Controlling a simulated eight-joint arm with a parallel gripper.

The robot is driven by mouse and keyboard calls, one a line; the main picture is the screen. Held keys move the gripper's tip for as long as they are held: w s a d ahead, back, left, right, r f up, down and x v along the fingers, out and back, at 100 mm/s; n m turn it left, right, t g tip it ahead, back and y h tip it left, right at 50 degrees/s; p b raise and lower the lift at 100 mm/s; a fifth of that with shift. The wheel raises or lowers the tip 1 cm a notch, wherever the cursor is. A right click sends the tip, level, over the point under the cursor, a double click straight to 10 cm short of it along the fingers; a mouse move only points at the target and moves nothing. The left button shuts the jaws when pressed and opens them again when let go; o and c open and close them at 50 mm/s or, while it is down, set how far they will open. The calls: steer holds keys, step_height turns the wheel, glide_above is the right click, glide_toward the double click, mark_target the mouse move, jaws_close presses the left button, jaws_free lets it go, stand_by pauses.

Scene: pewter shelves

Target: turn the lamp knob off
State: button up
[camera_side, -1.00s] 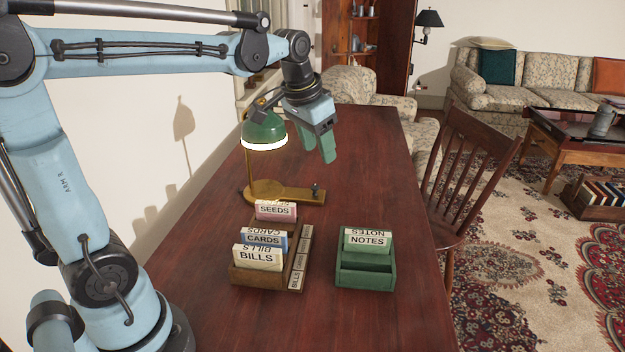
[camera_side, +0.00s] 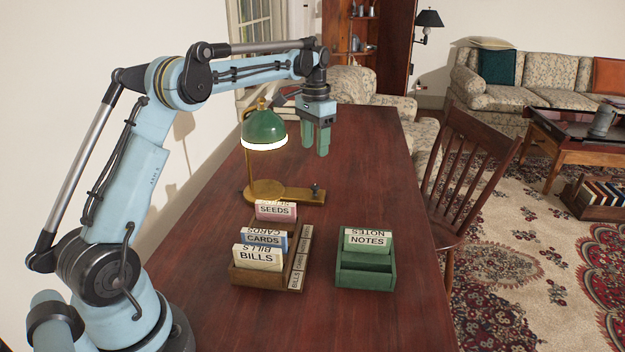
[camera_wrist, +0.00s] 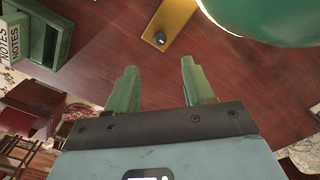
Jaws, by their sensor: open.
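The desk lamp has a green shade (camera_side: 264,130) with a lit white rim and a brass base (camera_side: 275,193) on the desk. The lamp knob (camera_side: 315,188) is a small dark knob at the right end of the base. In the wrist view the knob (camera_wrist: 159,38) sits on the brass base (camera_wrist: 172,20), beyond the fingers, and the green shade (camera_wrist: 265,15) fills the upper right. My gripper (camera_side: 317,147) is open and empty, with green fingers pointing down, right of the shade and well above the knob. Its fingers (camera_wrist: 157,85) show apart in the wrist view.
A wooden sorter (camera_side: 262,281) with cards marked SEEDS, CARDS and BILLS stands in front of the lamp. A green box (camera_side: 366,279) with a NOTES card stands to its right. A wooden chair (camera_side: 470,165) is at the desk's right edge.

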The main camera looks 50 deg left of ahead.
mark_target(315, 185)
step_height(315, 185, down, 11)
steer(key=shift+r, duration=0.1)
stand_by(0.3)
jaws_close()
